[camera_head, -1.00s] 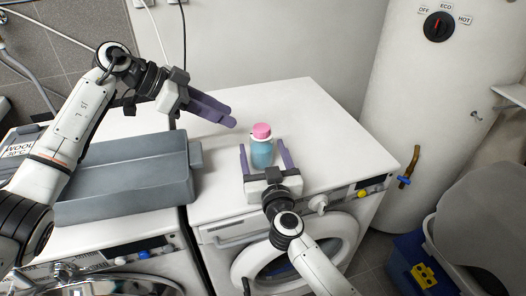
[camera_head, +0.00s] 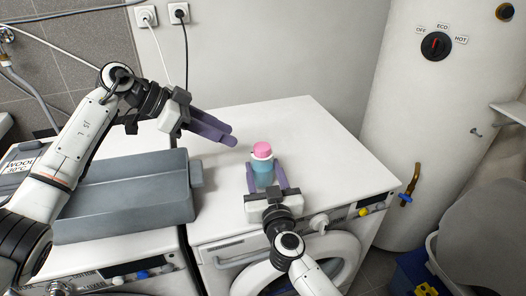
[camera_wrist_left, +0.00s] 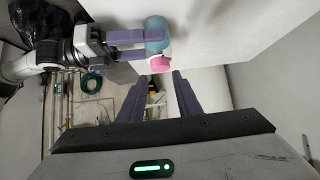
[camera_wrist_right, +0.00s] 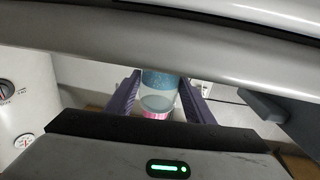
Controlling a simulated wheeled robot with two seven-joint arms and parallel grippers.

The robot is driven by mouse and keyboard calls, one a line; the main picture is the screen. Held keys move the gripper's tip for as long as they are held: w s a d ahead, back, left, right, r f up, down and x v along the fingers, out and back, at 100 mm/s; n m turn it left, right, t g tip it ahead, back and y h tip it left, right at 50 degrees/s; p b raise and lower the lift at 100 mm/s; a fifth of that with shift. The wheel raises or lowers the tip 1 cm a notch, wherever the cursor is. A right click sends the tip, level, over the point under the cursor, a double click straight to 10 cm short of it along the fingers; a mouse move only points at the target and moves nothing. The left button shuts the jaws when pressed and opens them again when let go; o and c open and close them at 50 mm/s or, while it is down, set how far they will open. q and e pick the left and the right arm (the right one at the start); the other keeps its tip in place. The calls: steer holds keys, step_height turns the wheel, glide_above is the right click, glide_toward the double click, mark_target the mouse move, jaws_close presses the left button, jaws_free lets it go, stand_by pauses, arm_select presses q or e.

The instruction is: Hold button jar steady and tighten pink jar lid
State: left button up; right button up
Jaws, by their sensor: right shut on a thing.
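The button jar (camera_head: 263,174) is blue and see-through and stands upright on the white machine top. Its pink lid (camera_head: 262,149) sits on top, above a white neck. My right gripper (camera_head: 267,178) is shut on the jar body from the front, one purple finger on each side. The left wrist view also shows the jar (camera_wrist_left: 155,30) and its lid (camera_wrist_left: 160,64). The right wrist view shows the jar (camera_wrist_right: 160,80) between the fingers. My left gripper (camera_head: 231,138) is open and empty, up and left of the lid and apart from it. Whether the lid is tight cannot be seen.
A grey tray (camera_head: 125,214) stands on the left machine, beside the jar's machine. The white top (camera_head: 320,150) is clear behind and right of the jar. A white boiler (camera_head: 425,100) with a brass tap (camera_head: 411,184) stands at the right.

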arm_select(q)
steer(key=shift+o, duration=0.5)
steer(key=o, duration=0.4)
steer(key=shift+o, duration=0.3)
steer(key=shift+d+r+m, duration=0.1)
steer(key=shift+d+m, duration=0.2)
steer(key=shift+m, duration=0.2)
steer(key=m+y, duration=0.8)
steer(key=m, duration=1.8)
glide_toward(262, 146)
steer(key=x, duration=0.8)
